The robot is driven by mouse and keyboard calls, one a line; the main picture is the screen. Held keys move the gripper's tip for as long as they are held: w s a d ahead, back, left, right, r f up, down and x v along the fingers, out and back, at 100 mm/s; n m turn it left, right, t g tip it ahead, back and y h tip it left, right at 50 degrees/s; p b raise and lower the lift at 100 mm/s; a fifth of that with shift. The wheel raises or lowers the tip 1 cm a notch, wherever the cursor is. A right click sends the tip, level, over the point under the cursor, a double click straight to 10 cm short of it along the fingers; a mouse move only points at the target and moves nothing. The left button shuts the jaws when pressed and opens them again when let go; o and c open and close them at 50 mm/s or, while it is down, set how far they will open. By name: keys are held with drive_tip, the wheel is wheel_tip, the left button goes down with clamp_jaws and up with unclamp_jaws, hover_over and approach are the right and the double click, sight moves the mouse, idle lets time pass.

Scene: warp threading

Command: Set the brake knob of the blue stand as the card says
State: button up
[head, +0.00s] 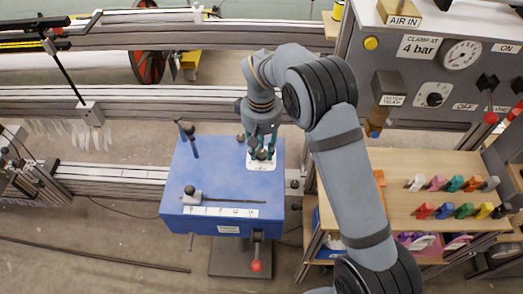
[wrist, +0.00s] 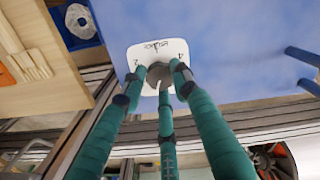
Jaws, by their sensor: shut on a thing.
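The blue stand (head: 218,167) stands below my arm in the head view, and its blue top also shows in the wrist view (wrist: 225,45). On its top is a white dial plate (wrist: 136,58) with a 2, a 4 and small lettering that I cannot read surely. The grey round brake knob (wrist: 160,73) sits on this plate. My gripper (head: 262,153) points down at the plate; its green fingers (wrist: 160,80) are shut around the knob. The fingers partly hide the knob, and I cannot tell its setting. No card is readable as the card.
The stand also bears a black-knobbed slider (head: 190,193) over a numbered strip (head: 223,211), dark upright pegs (head: 188,137) and a red-tipped lever (head: 256,265). At right are a wooden shelf (head: 395,215) with coloured pieces and a grey gauge panel (head: 390,65). Metal rails run behind.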

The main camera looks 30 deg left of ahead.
sight(262, 152)
drive_tip(key=m+b, duration=0.1)
drive_tip(key=m, duration=0.3)
drive_tip(key=shift+a+b, duration=0.1)
drive_tip(key=shift+b, duration=0.2)
drive_tip(key=shift+m+b, duration=0.45)
drive_tip(key=shift+m, duration=1.15)
drive_tip(key=shift+w+r, duration=0.1)
drive_tip(key=o, duration=1.1)
drive_tip(key=shift+o, duration=0.2)
wheel_tip(262, 152, up, 12)
